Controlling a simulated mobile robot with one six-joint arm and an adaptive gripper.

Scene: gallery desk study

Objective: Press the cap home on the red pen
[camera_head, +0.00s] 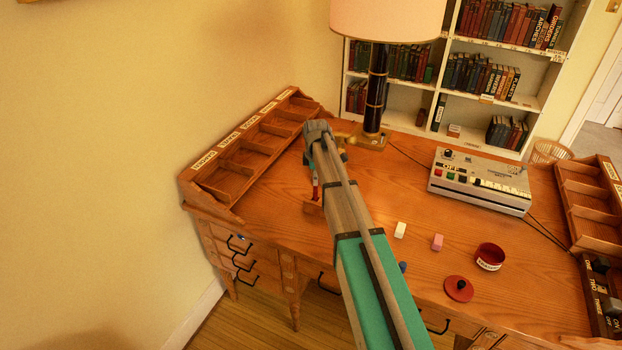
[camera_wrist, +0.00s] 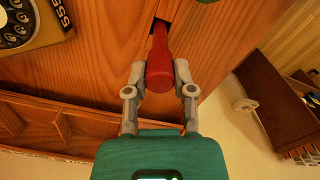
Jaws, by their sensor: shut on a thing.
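A red pen (camera_head: 316,192) stands upright at a small wooden block (camera_head: 312,208) on the desk, partly hidden by my arm in the head view. In the wrist view, a red piece (camera_wrist: 160,72), wide at my end and narrower beyond, lies between my fingers; the wide end looks like the cap. The narrow part runs to a dark opening in the wood. My gripper (camera_wrist: 160,88) is shut on the wide red end, a finger on either side. I cannot tell whether a gap is left between cap and pen.
A compartment rack (camera_head: 233,185) stands at left, a lamp (camera_head: 372,140) behind my arm. A rotary dial (camera_wrist: 18,25) shows in the wrist view.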

